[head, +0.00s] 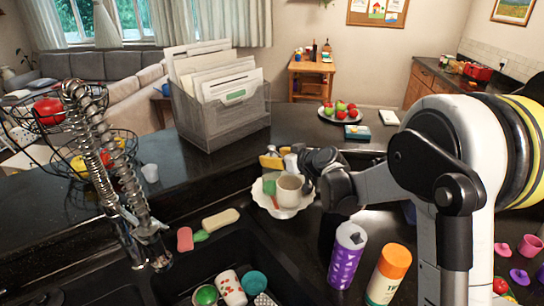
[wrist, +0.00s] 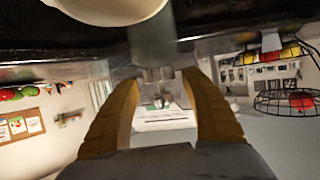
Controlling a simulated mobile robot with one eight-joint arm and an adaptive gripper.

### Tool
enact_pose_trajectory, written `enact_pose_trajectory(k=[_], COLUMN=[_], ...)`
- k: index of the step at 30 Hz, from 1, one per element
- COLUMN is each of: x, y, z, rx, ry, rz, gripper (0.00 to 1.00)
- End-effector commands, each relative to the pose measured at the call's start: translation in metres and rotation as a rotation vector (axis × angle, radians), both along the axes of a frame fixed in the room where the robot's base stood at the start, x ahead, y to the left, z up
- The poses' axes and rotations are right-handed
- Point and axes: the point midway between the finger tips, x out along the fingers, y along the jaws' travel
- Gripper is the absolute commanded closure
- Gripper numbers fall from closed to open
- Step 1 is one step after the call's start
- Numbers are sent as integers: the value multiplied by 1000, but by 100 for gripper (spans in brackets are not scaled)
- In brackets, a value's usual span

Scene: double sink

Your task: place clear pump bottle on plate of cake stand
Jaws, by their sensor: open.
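The white, scalloped plate of the cake stand (head: 283,212) stands by the sink in the head view. A cream cup (head: 290,190) is on it, with small green and red items beside the cup. My gripper (head: 308,163) is low at the plate's far right edge, partly behind the cup. In the wrist view my open gripper (wrist: 160,112) has a tan finger on each side. A grey, see-through body with a metallic top, seemingly the clear pump bottle (wrist: 152,45), shows between and beyond the fingers. Its base is not clear, and I cannot tell whether it touches the plate.
A purple tumbler (head: 346,257) and an orange-capped bottle (head: 388,275) stand in front of my arm. A file holder (head: 220,115) and a fruit plate (head: 340,117) are on the raised ledge. The sink holds several cups.

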Motion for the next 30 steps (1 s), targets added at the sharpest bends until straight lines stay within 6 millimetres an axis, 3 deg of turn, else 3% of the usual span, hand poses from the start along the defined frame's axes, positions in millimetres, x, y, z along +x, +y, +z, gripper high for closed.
enact_pose_trajectory(k=[12, 23, 26, 30], x=[-66, -86, -104, -154], y=[-46, -54, -54, -58], z=[35, 43, 51, 64], rx=[0, -2, -11, -34], ry=[0, 13, 57, 168], rz=[-2, -3, -17, -65], gripper=[46, 46, 46, 46])
